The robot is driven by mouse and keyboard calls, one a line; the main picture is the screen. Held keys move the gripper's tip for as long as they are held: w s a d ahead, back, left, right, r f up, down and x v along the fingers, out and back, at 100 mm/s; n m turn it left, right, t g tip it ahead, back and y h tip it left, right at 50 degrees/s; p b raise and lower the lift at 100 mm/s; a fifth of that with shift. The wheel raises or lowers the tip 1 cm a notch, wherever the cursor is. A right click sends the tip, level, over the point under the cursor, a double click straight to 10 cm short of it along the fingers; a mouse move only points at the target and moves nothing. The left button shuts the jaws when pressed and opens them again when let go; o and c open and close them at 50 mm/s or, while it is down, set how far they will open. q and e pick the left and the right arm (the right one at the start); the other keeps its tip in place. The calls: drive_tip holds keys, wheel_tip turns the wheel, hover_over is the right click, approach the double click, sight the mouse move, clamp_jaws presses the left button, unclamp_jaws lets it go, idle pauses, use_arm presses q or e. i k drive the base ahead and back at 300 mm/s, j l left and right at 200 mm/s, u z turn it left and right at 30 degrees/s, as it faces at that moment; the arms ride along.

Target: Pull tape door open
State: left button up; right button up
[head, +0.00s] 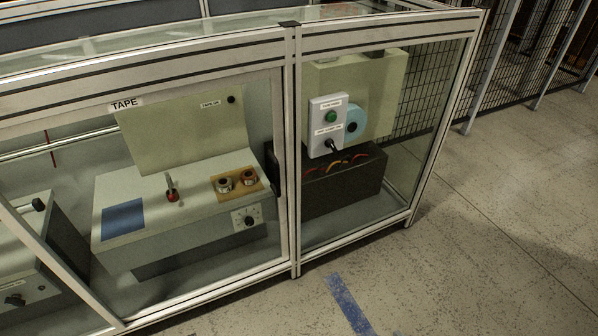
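The tape door (200,287) is a clear panel in a pale metal frame, in the middle left of the head view. A white TAPE label (125,104) sits on its top rail. A black handle (272,169) is on its right side, beside the upright post (291,150). The door looks closed, in line with the frame. Neither of my grippers is in the head view, so nothing of mine is seen touching the handle.
Behind the door is a pale machine (215,188) with a blue pad (124,218) and two rolls. A fixed-looking clear panel on the right covers a control box (328,125) with a green button. Grey floor (480,230) with blue tape (348,304) is clear in front.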

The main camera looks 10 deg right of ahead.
sight(274, 75)
drive_tip(key=i+l+z, duration=0.1)
drive_tip(key=l, duration=0.3)
drive_tip(key=i+l+z, duration=0.1)
drive_tip(key=i+l, duration=0.25)
drive_tip(key=i+l+z, duration=0.15)
drive_tip(key=l, duration=0.25)
drive_tip(key=i, duration=0.1)
